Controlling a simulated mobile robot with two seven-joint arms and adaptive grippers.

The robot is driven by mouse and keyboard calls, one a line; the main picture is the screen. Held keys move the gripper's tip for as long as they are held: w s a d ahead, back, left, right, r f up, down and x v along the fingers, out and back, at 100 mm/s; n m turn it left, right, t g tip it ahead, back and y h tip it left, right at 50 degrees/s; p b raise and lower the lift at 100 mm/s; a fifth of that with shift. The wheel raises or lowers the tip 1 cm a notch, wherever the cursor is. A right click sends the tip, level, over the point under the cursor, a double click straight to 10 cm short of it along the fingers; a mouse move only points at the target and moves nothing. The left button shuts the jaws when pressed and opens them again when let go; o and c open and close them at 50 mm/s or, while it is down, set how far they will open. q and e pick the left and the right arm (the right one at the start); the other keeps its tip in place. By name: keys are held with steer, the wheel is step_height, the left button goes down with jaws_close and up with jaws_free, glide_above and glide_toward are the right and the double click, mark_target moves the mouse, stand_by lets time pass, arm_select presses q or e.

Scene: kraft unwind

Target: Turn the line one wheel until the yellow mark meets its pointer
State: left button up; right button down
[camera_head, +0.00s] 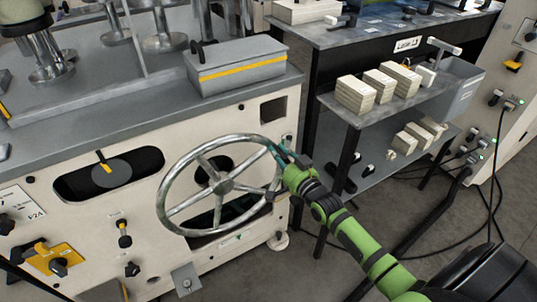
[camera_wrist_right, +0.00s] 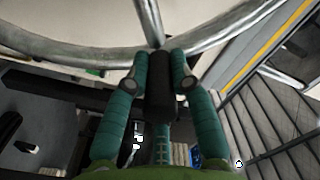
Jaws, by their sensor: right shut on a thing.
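The wheel (camera_head: 221,185) is a large silver handwheel with spokes on the front of the cream machine. Left of it, a dark oval window holds a grey disc (camera_head: 112,175) with a yellow mark (camera_head: 104,161) near its upper edge. I cannot make out a separate pointer there. My right gripper (camera_head: 279,158) is at the wheel's right side. In the right wrist view its teal fingers (camera_wrist_right: 162,62) are shut around a dark cylindrical grip (camera_wrist_right: 161,95) that meets the silver rim (camera_wrist_right: 85,55). My left gripper is not in view.
A grey box with a yellow stripe (camera_head: 238,70) sits on the machine top above the wheel. To the right, a dark bench (camera_head: 335,108) carries several pale blocks (camera_head: 356,94). Cables (camera_head: 440,252) lie on the floor at right.

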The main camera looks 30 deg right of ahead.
steer(key=shift+w+d+f+m+b, duration=0.1)
steer(key=shift+d+f+m+b, duration=0.7)
steer(key=shift+d+f, duration=0.35)
steer(key=shift+d+f+m, duration=0.1)
steer(key=shift+f+m, duration=0.15)
steer(key=shift+m, duration=0.05)
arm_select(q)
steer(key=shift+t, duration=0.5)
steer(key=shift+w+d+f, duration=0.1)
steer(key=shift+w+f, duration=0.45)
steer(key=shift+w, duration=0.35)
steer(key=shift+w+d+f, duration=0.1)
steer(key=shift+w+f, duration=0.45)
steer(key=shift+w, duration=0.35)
arm_select(e)
steer(key=shift+f, duration=0.1)
steer(key=c, duration=1.1)
jaws_free()
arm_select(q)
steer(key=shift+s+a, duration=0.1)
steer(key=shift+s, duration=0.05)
arm_select(e)
steer(key=shift+d+f, duration=0.1)
steer(key=shift+f, duration=0.1)
